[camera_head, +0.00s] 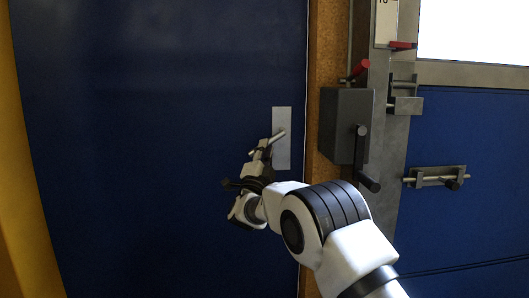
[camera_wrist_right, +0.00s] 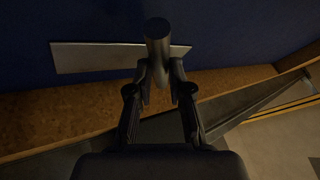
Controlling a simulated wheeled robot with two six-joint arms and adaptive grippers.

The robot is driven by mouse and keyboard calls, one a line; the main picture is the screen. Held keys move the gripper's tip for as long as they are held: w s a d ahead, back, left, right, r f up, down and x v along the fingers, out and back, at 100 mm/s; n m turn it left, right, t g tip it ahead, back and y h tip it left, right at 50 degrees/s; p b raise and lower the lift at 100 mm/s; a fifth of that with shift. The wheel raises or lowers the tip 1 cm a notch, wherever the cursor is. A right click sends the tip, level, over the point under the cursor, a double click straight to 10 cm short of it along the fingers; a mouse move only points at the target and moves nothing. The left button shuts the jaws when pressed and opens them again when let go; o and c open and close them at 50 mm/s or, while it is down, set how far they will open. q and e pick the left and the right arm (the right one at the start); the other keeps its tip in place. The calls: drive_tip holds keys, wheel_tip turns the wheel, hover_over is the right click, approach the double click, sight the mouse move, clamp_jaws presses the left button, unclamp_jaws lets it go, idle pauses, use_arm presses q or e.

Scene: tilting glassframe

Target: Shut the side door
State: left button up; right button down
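The side door is a large dark blue panel (camera_head: 160,90) filling the left and middle of the head view. A light metal plate (camera_head: 283,118) with a lever handle (camera_head: 277,137) sits near its right edge. My right gripper (camera_head: 262,150) is at this handle. In the right wrist view the round handle (camera_wrist_right: 157,38) stands between the two fingertips (camera_wrist_right: 158,75), which appear closed against its sides; the plate (camera_wrist_right: 95,57) is behind it. A thin dark line runs along the door's right edge; I cannot tell whether the door is fully shut. My left gripper is out of view.
A brown-orange post (camera_head: 327,60) borders the door on the right. Beside it are a grey lock box (camera_head: 346,125) with a dark lever (camera_head: 362,150), red-handled latches (camera_head: 356,70) and a bolt (camera_head: 438,177) on another blue panel (camera_head: 470,220). A yellow edge (camera_head: 22,200) is at far left.

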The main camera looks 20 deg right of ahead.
drive_tip(key=c, duration=1.3)
unclamp_jaws()
drive_tip(key=shift+a, duration=0.15)
drive_tip(key=shift+c, duration=0.2)
drive_tip(key=shift+o, duration=1.3)
drive_tip(key=shift+s+a+r, duration=0.1)
drive_tip(key=shift+s+r, duration=0.1)
drive_tip(key=v, duration=1.2)
drive_tip(key=shift+w+f, duration=0.1)
